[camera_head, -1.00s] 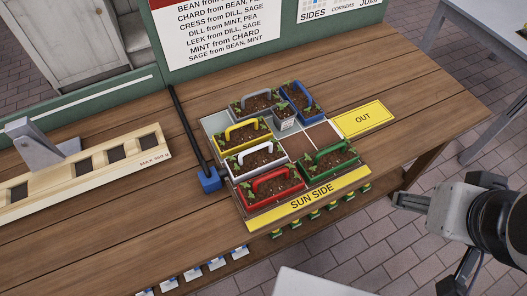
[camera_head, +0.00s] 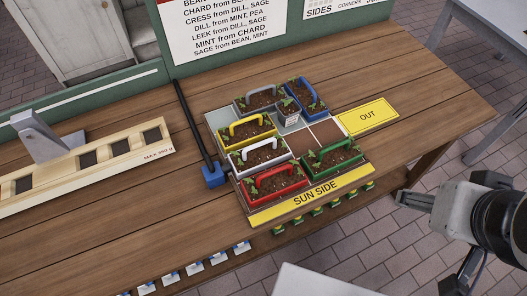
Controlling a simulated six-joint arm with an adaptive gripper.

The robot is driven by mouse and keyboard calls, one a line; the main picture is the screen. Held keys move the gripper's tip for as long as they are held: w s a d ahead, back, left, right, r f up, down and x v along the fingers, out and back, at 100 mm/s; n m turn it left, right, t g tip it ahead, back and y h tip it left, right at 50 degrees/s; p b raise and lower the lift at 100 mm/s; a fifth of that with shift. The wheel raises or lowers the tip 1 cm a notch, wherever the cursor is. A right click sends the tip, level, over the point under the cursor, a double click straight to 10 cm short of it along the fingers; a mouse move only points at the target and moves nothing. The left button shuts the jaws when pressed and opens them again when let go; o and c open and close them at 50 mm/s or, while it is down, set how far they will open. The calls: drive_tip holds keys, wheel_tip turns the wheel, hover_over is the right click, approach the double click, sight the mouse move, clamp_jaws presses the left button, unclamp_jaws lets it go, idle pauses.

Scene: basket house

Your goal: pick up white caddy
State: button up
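The white caddy (camera_head: 266,168) is a small soil-filled planter with green sprouts and a white arched handle. It sits upright on the tray, in the left column between the yellow caddy (camera_head: 247,143) and the red caddy (camera_head: 276,197). My gripper (camera_head: 402,198) is at the right of the view, beyond the table's front edge and well apart from the white caddy. Its fingers show small and side-on, so I cannot tell whether they are open or shut. Nothing shows between them.
A green caddy (camera_head: 334,167), grey caddy (camera_head: 262,104), blue caddy (camera_head: 306,104) and small grey pot (camera_head: 288,113) share the tray. A black-handled tool with a blue block (camera_head: 214,176) lies left. A wooden slotted rack (camera_head: 120,150) is farther left. The yellow OUT plate (camera_head: 368,116) lies right.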

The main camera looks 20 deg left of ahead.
drive_tip(key=shift+o, duration=0.4)
drive_tip(key=o, duration=0.8)
drive_tip(key=shift+o, duration=0.2)
drive_tip(key=shift+a, duration=0.15)
